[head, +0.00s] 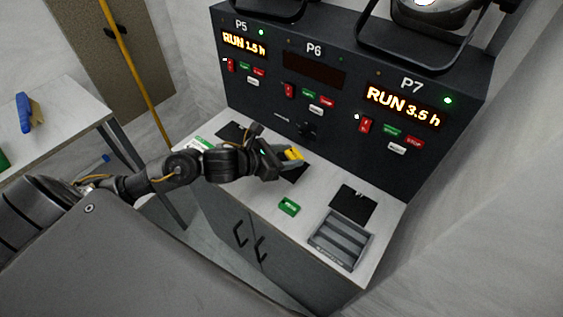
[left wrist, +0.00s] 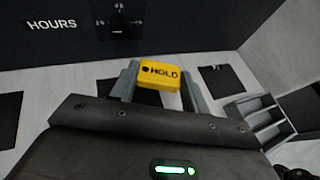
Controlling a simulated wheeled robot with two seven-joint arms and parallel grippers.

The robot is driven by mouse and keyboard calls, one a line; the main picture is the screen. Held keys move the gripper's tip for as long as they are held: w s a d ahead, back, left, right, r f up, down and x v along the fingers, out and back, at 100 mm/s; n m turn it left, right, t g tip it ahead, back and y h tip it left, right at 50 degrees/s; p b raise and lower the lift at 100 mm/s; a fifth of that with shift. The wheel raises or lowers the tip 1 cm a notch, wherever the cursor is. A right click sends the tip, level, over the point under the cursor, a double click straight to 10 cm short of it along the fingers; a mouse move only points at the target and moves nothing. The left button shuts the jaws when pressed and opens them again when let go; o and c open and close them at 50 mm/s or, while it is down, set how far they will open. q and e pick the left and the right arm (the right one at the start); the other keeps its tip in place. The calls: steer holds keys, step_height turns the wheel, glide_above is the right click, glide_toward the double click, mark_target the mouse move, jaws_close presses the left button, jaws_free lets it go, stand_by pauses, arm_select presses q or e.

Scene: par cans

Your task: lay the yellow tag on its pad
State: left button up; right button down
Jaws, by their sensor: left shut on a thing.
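The yellow tag (head: 293,154), marked HOLD, is between the fingers of my left gripper (head: 287,160), above the counter in front of the P6 panel. In the left wrist view the tag (left wrist: 160,74) sits level across the fingertips of my shut gripper (left wrist: 160,85). Black pads lie on the counter: a left pad (head: 229,132), a middle pad (head: 294,175) partly hidden by my gripper, and a right pad (head: 353,203). Which pad is the tag's own I cannot tell. My right gripper is not in view.
A green tag (head: 289,206) lies on the counter in front of the middle pad. A grey slotted tray (head: 340,241) stands at the front right. The dark control panel (head: 330,110) rises behind. A side table (head: 60,120) with a blue object (head: 24,113) is at left.

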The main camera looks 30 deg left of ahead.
arm_select(q)
steer(key=f, duration=0.1)
steer(key=w+a+f, duration=0.1)
steer(key=a+f, duration=0.1)
steer(key=shift+w+a, duration=0.15)
steer(key=shift+w, duration=0.1)
steer(key=shift+w+a+f, duration=0.1)
steer(key=shift+a+f, duration=0.2)
steer(key=shift+f, duration=0.15)
step_height(320, 180, down, 3)
steer(key=shift+r+p, duration=0.1)
steer(key=shift+p, duration=0.6)
steer(key=shift+f, duration=0.2)
steer(key=shift+f+b, duration=0.15)
steer(key=shift+b, duration=0.15)
steer(key=o, duration=1)
steer(key=shift+o, duration=0.2)
steer(key=shift+r, duration=0.2)
